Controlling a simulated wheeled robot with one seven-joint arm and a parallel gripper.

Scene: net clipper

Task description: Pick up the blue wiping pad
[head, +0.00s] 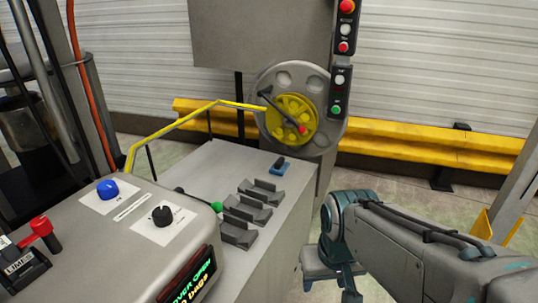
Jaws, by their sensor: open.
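The blue wiping pad (277,170), small and blue with a dark top, lies at the far end of the grey machine top (215,165), near its right edge. My gripper (330,287) hangs at the lower right, beside the machine and nearer to me than the pad. It is open, apart from the pad, with nothing seen between its fingers. Its lower end is small and partly hard to make out.
Several dark grey holders (253,207) line the machine top in front of the pad. A yellow bent rod (185,116) and a round wheel with a yellow hub (291,120) stand behind. A control box (120,235) with knobs is at left. A yellow rail (430,150) runs along the wall.

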